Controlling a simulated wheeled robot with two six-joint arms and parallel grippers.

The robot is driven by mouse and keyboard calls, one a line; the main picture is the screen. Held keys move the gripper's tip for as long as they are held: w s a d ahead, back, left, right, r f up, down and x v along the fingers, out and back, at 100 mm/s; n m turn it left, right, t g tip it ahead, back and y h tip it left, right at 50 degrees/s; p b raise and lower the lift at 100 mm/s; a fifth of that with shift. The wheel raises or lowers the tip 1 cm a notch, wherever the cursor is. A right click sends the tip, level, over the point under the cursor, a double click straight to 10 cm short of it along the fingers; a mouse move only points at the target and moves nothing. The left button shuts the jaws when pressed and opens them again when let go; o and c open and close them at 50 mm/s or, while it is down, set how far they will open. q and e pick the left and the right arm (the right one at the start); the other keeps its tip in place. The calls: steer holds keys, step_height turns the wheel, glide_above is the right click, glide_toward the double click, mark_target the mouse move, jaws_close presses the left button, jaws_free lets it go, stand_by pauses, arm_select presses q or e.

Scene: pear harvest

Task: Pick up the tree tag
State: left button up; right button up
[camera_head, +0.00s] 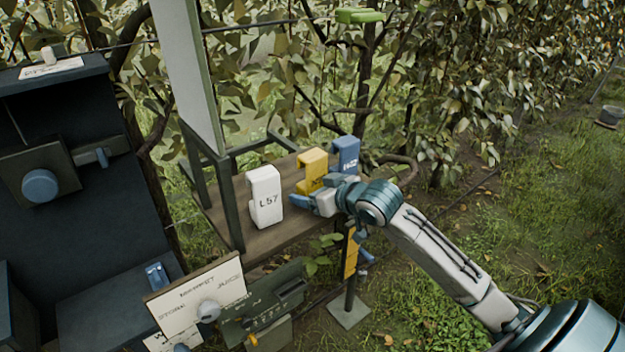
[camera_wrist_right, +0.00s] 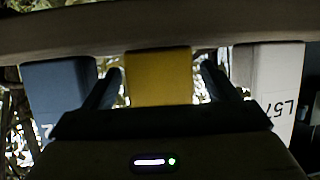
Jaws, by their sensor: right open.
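Three tags stand in a row on a brown wooden shelf (camera_head: 222,218): a white tag (camera_head: 265,198) marked L57, a yellow tag (camera_head: 312,170) and a blue tag (camera_head: 345,153). Each has a notched upper part. My right gripper (camera_head: 308,200) is open in front of the yellow tag and hides its lower part. In the right wrist view, which is upside down, the yellow tag (camera_wrist_right: 160,78) shows between the two spread fingers, with gaps on both sides. The blue tag (camera_wrist_right: 58,90) is to its left and the white tag (camera_wrist_right: 280,85) to its right. My left gripper is not in view.
A dark cabinet (camera_head: 70,215) with a round knob stands at the left. A tilted sign board (camera_head: 197,290) and a dark green box (camera_head: 265,300) are at the lower left. A pale upright panel (camera_head: 188,75) rises beside the shelf. Leafy branches fill the back; grass lies right.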

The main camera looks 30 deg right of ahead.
steer(key=shift+w, duration=0.15)
steer(key=shift+c, duration=0.4)
steer(key=c, duration=1)
steer(key=shift+r, duration=0.1)
